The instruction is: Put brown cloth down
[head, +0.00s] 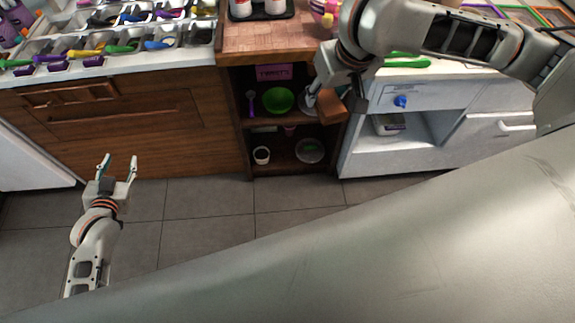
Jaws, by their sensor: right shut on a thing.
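My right gripper (322,92) is at the right side of the open wooden shelf, its arm coming in from the upper right. It is shut on a brown folded thing, which looks like the brown cloth (333,107). The cloth is in front of the shelf's right post; I cannot tell whether it touches the shelf, and the fingertips are partly hidden. My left gripper (118,166) is open and empty above the floor, in front of the wooden drawers.
The open shelf holds a green bowl (278,100), a purple scoop (251,103), a white cup (262,155) and a plate (309,151). Topping bins and colored scoops (120,48) line the counter at left. A white cabinet (440,95) stands at right. The tiled floor (210,208) is clear.

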